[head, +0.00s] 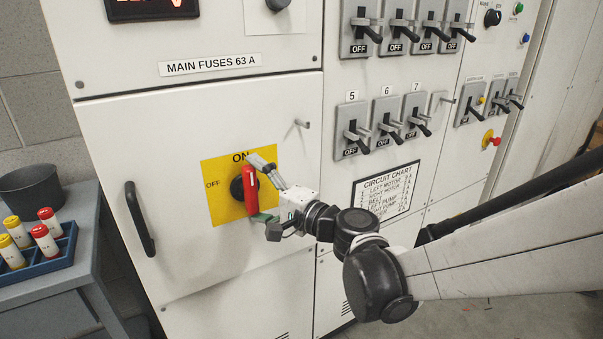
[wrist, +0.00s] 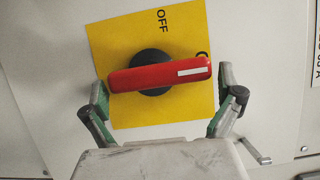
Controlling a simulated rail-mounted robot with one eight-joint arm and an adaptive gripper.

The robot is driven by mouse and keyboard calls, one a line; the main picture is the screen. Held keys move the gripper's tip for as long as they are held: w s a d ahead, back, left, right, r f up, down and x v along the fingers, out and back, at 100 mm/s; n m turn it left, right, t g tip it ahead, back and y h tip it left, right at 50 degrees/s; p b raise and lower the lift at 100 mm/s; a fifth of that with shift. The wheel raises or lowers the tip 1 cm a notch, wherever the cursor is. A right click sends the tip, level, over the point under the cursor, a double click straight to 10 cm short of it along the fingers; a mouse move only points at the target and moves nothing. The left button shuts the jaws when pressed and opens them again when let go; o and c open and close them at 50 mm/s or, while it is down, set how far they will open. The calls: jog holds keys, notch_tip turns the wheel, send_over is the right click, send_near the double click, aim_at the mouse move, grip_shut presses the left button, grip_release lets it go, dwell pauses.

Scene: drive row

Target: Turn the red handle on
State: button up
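The red handle (head: 250,188) stands upright on a black hub in the middle of a yellow plate (head: 217,202). Its white mark is at the top end, toward the word ON; OFF is printed at the plate's left. In the wrist view the red handle (wrist: 150,77) lies across the picture, with its white mark at the right end. My gripper (head: 263,190) is open, its fingers spread at the two ends of the handle. In the wrist view my gripper (wrist: 162,87) has one finger by each end; whether either touches is unclear.
A black door handle (head: 140,218) is on the panel's left. Several OFF switches (head: 388,120) and a circuit chart (head: 384,189) are at the right. A grey bench at the left holds a blue rack (head: 38,267) of capped tubes and a dark pot (head: 32,190).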

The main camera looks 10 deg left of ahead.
jog(key=v, duration=1.2)
jog(key=s+d+n+h+p, duration=0.1)
jog(key=s+d+h, duration=0.3)
jog(key=d, duration=0.7)
jog(key=s+d+n+h+p, duration=0.2)
jog(key=s+d+h+p, duration=0.2)
jog(key=d+h, duration=0.3)
jog(key=s+d+n+h+p, duration=0.1)
jog(key=s+d+h, duration=0.3)
jog(key=d, duration=1)
jog(key=shift+s+d+r+n+h+p, duration=0.15)
jog(key=shift+d+r+n+h+p, duration=0.3)
jog(key=shift+h+p, duration=0.4)
jog(key=shift+a, duration=0.1)
